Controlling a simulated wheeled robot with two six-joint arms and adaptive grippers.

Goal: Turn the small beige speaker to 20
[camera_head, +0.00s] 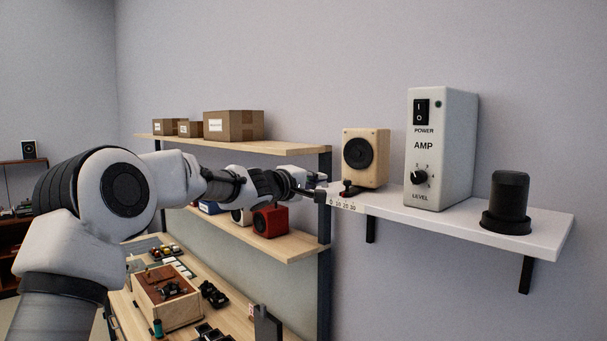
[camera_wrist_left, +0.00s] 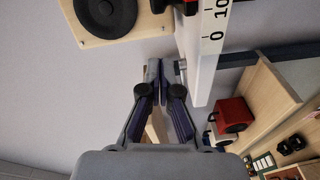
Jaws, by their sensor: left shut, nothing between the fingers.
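The small beige speaker (camera_head: 380,172) with a black round cone stands upright at the left end of the white shelf. Part of it shows in the left wrist view (camera_wrist_left: 66,33). A small red and black knob or slider (camera_head: 347,188) sits in front of it, above a scale strip (camera_head: 343,204) marked 0, 10, 20, 30. My left gripper (camera_head: 320,190) is at the shelf's left end, left of the knob. In the wrist view its fingertips (camera_wrist_left: 153,68) are together and empty, beside a small silver pin (camera_wrist_left: 181,71) at the shelf end. I cannot tell whether they touch it.
A white amp (camera_head: 455,150) and a black cylinder (camera_head: 508,200) stand to the right on the white shelf (camera_head: 540,232). Wooden shelves with cartons (camera_head: 234,125) and a red speaker (camera_head: 270,221) lie behind my arm. A cluttered bench (camera_head: 230,320) is below.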

